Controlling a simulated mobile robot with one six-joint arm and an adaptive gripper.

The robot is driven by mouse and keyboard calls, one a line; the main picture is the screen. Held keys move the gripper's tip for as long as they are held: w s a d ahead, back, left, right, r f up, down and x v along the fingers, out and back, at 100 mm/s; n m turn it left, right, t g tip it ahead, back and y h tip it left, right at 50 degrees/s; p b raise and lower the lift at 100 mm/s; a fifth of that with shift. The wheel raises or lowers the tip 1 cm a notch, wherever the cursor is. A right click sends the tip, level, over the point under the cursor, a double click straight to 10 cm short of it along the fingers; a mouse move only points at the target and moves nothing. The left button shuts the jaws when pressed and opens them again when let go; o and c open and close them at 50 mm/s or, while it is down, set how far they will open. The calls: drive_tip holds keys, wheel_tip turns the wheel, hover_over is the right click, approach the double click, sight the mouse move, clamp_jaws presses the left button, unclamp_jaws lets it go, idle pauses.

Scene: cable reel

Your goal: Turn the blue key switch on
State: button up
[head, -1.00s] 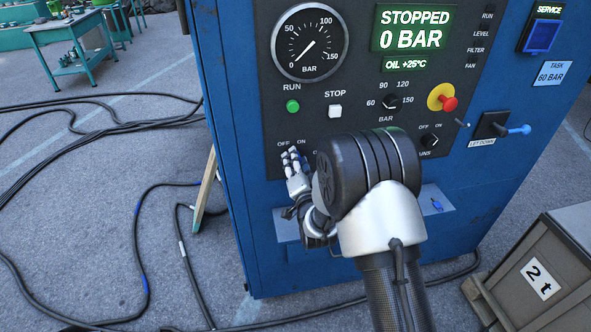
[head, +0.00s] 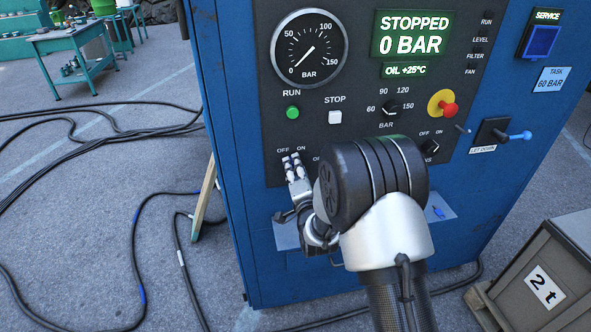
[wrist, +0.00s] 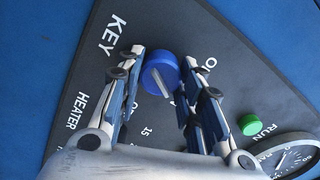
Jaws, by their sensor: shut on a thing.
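The blue key switch (wrist: 158,74) is a round blue knob with a pale bar, next to the word KEY on the dark panel. My gripper (wrist: 163,62) has one finger on each side of the knob and is shut on it. The bar points to the lower right in the wrist view, away from a partly hidden label starting with O. In the head view my gripper (head: 293,166) is just below the OFF and ON labels, and its fingers hide the switch there.
The green RUN button (head: 292,112), white STOP button (head: 335,117) and pressure gauge (head: 309,48) are above my gripper. The display (head: 413,34) reads STOPPED, 0 BAR. A red emergency button (head: 449,108) is to the right. Black cables (head: 135,230) lie on the floor at left.

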drive_tip(key=o, duration=1.1)
drive_tip(key=shift+c, duration=0.2)
drive_tip(key=v, duration=1.2)
drive_tip(key=shift+r, duration=0.1)
